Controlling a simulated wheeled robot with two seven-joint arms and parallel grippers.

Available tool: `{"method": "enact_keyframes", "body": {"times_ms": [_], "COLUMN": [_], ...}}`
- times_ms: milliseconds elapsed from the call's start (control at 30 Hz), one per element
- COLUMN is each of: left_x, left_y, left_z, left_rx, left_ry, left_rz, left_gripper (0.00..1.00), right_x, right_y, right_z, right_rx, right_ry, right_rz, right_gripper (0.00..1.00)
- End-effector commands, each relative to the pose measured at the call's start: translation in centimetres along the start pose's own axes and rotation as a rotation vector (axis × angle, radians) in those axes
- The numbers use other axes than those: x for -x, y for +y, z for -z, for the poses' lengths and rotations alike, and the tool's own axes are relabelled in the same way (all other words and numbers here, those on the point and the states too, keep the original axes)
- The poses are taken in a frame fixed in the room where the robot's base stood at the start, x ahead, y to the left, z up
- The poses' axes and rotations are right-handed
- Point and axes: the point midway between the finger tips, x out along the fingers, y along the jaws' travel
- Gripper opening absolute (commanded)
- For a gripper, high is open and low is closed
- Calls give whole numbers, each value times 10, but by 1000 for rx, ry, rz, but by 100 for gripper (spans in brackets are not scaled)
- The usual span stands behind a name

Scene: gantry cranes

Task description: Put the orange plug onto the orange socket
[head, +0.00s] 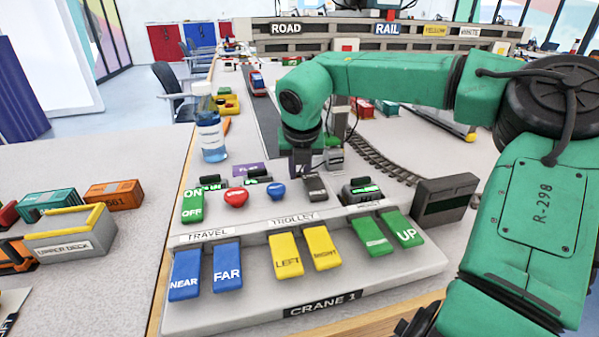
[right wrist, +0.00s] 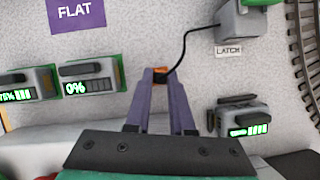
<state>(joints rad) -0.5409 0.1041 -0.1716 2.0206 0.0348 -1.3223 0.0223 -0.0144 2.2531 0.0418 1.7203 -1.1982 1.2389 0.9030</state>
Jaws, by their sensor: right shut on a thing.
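My right gripper (head: 303,168) is over the back part of the crane control console in the head view. In the right wrist view its two purple fingers (right wrist: 160,80) are closed on a small orange plug (right wrist: 160,71). A black cable runs from the plug up and right to the grey latch box (right wrist: 238,20). The fingers hide much of the plug, and I cannot tell whether it touches anything below. I cannot make out the orange socket apart from the plug. My left gripper is not in view.
The console (head: 400,268) carries several coloured rocker keys at the front. A purple FLAT label (right wrist: 76,13) and percent displays (right wrist: 90,85) lie left of the fingers in the wrist view. A blue-labelled bottle (head: 209,130) stands behind left. Curved track (head: 375,158) runs behind right.

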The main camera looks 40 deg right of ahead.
Motion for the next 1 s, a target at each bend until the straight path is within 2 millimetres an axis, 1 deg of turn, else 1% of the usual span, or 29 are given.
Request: {"method": "enact_keyframes", "body": {"times_ms": [467,500,567,800,867,900,1000], "left_x": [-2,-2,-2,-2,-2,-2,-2], "left_y": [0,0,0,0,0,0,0], "left_z": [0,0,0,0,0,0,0], "left_rx": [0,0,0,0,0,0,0], "left_ry": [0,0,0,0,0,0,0], "left_rz": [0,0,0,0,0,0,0], "left_gripper": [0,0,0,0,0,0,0], "right_x": [-1,-1,-1,-1,-1,-1,-1], "right_y": [0,0,0,0,0,0,0], "right_z": [0,0,0,0,0,0,0], "right_rx": [0,0,0,0,0,0,0], "right_ry": [0,0,0,0,0,0,0], "right_rz": [0,0,0,0,0,0,0], "right_gripper": [0,33,56,56,79,86,86]}}
